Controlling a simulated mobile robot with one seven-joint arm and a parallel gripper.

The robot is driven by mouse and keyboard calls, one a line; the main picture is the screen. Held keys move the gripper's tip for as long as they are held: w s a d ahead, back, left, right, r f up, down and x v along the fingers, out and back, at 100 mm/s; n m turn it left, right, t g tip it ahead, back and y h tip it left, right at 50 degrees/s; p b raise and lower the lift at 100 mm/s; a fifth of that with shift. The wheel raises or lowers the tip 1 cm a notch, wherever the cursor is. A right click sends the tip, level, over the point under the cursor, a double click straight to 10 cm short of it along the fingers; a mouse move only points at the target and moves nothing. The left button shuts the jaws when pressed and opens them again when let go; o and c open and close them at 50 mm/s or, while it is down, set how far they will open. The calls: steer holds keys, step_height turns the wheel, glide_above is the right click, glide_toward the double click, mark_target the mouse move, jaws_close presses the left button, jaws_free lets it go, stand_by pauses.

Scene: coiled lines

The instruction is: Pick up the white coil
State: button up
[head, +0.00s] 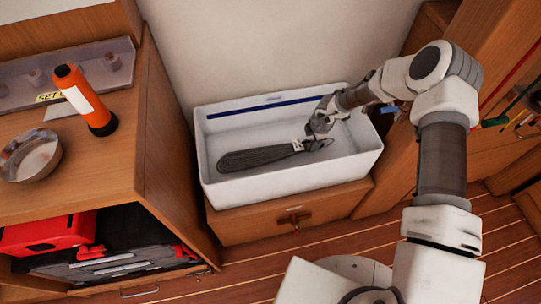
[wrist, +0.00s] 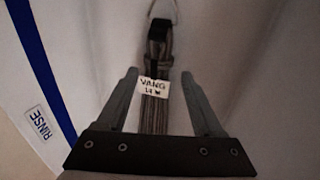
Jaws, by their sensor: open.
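A dark grey coiled line (head: 258,157) lies in the white bin, its bound end toward the right. A white tag on it reads "VANG" in the wrist view (wrist: 154,86). I see no plainly white coil. My gripper (head: 318,124) is inside the bin at the coil's bound, tagged end. In the wrist view, my gripper (wrist: 159,75) is open, with one finger on each side of the tagged part of the coil (wrist: 155,112). I cannot tell whether either finger touches it. A thin loop (wrist: 163,10) extends beyond the fingertips.
The white bin (head: 290,184) has raised walls, a blue stripe and a "RINSE" label (wrist: 38,123). It stands on a wooden drawer unit (head: 255,223). A cabinet at left holds an orange flashlight (head: 84,98) and a metal bowl (head: 32,157).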

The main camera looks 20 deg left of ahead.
mark_target(309, 143)
steer(key=b+x, duration=0.2)
steer(key=x, duration=0.4)
steer(key=shift+w+a+f, duration=0.1)
steer(key=shift+w+f, duration=0.1)
steer(key=shift+r, duration=0.1)
jaws_close()
